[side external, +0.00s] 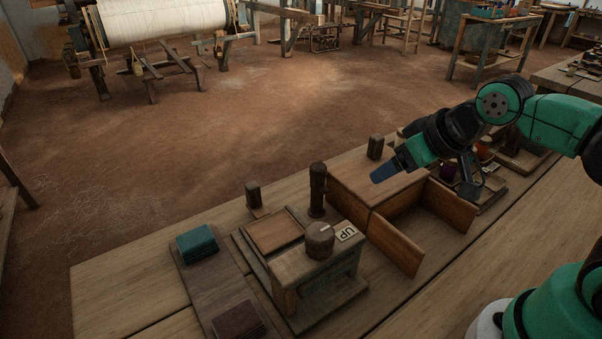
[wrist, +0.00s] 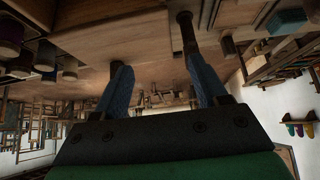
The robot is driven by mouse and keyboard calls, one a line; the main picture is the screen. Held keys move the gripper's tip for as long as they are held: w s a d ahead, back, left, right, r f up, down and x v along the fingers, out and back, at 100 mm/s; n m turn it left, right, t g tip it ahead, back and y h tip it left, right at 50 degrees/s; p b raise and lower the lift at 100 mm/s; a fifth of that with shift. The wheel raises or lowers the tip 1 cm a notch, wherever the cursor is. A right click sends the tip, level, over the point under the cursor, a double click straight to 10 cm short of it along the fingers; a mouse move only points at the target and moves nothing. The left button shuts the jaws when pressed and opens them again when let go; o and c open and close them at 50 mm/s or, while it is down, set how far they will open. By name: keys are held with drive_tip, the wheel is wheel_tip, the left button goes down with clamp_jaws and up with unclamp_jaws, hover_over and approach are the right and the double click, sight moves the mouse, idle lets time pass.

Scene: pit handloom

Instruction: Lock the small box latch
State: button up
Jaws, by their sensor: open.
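A small wooden stand with a dark round knob (side external: 320,239) is at the front centre of the bench in the side view. The knob has a pale mark, and a white "UP" label (side external: 346,233) lies beside it. I cannot tell whether this is the latch. Right of it is a wooden box (side external: 378,186) with two door panels (side external: 394,244) standing open. My gripper (side external: 383,173) is above the box top, tilted down to the left, apart from the knob. In the wrist view its blue fingers (wrist: 155,62) are spread with nothing between them.
Dark upright posts (side external: 318,190) stand behind the knob stand. Spools and small items (side external: 485,172) crowd the bench right of the box. The bench's left end is clear.

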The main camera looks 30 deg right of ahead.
drive_tip(key=shift+o, duration=0.2)
drive_tip(key=r+m+g, duration=0.2)
drive_tip(key=m+g, duration=0.5)
hover_over(318, 165)
drive_tip(key=shift+s+d+f, duration=0.15)
drive_tip(key=shift+s+d, duration=0.05)
drive_tip(key=shift+s, duration=0.15)
drive_tip(key=shift+w+a+f, duration=0.2)
drive_tip(key=shift+w+f, duration=0.1)
drive_tip(key=shift+f, duration=2.8)
clamp_jaws()
